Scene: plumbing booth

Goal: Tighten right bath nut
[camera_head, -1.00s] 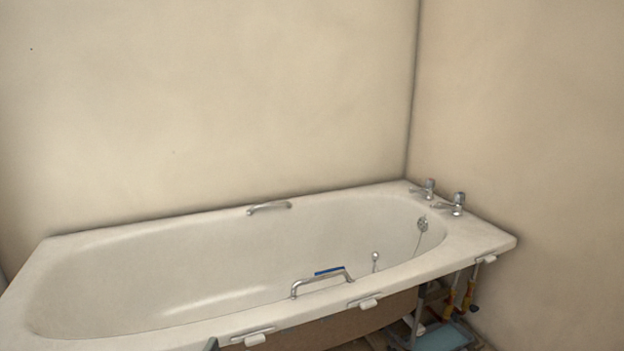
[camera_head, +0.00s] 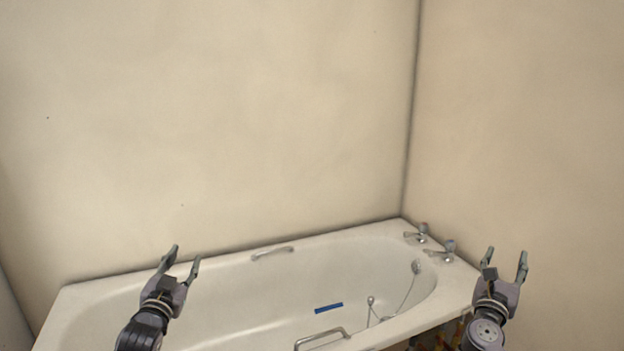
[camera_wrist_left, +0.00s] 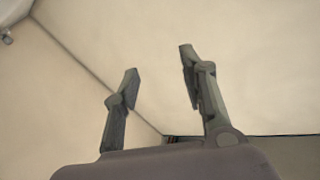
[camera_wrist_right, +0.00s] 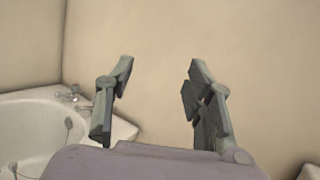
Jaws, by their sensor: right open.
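The bath nut is not visible in any view; the underside of the bath is mostly hidden. The white bath (camera_head: 235,328) stands against the wall, with two taps at its right end: a back tap (camera_head: 417,235) and a front tap (camera_head: 444,250). My left gripper (camera_head: 182,258) is raised over the left part of the bath, open and empty. It also shows in the left wrist view (camera_wrist_left: 158,75), pointing at bare wall. My right gripper (camera_head: 505,262) is raised right of the front tap, open and empty. In the right wrist view (camera_wrist_right: 160,85) its fingers are apart.
Two chrome grab handles sit on the bath rims, a far one (camera_head: 272,253) and a near one (camera_head: 322,338). A blue strip (camera_head: 329,308) and a plug with chain (camera_head: 371,301) are in the bath. Orange-handled items (camera_head: 460,330) show below the right end. The air above is free.

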